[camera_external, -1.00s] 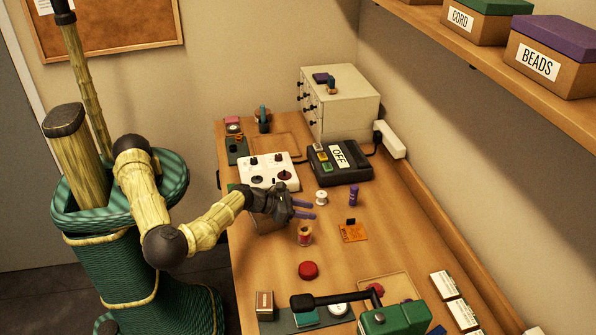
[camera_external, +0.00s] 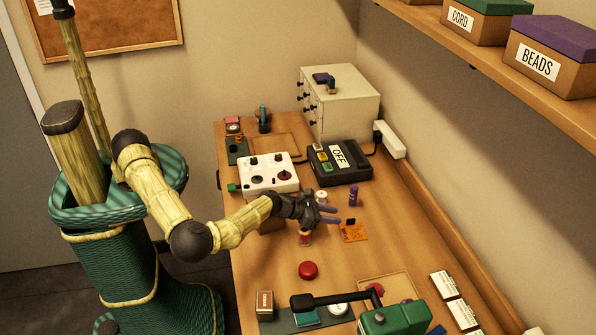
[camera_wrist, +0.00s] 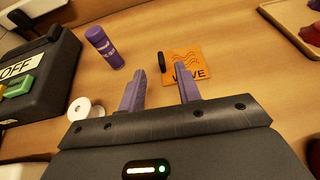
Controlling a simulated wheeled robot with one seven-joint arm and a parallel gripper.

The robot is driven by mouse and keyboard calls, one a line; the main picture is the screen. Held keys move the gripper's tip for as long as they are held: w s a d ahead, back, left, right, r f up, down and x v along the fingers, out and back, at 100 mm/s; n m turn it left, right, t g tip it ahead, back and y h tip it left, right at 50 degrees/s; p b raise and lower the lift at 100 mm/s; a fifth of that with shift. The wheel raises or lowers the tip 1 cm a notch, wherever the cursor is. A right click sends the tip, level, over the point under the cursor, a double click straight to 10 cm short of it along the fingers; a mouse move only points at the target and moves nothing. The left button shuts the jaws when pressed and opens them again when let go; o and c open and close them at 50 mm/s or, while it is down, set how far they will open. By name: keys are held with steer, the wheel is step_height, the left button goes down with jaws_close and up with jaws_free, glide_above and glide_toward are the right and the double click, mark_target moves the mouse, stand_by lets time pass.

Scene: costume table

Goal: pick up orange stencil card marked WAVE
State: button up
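The orange stencil card marked WAVE (camera_external: 353,234) lies flat on the wooden table, with a small black clip or block at its upper left edge. In the wrist view the card (camera_wrist: 190,64) is ahead of my fingertips, with a dark wavy pattern; the right finger overlaps the lower part of the card in the picture. My gripper (camera_external: 331,214) has two purple fingers and is above the table to the left of the card. In the wrist view my gripper (camera_wrist: 160,82) is open, with nothing between its fingers.
A purple bottle (camera_wrist: 104,47) and a white spool (camera_wrist: 84,110) stand left of the card. A black box marked OFF (camera_external: 340,162) lies behind. A red round button (camera_external: 309,270) and a spool (camera_external: 304,238) are nearer. Table right of the card is clear.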

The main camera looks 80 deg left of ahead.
mark_target(352, 219)
steer(key=shift+p+x, duration=0.3)
steer(key=shift+x, duration=1.55)
steer(key=shift+p+x, duration=0.5)
steer(key=shift+x, duration=2.05)
steer(key=shift+c, duration=0.2)
jaws_close()
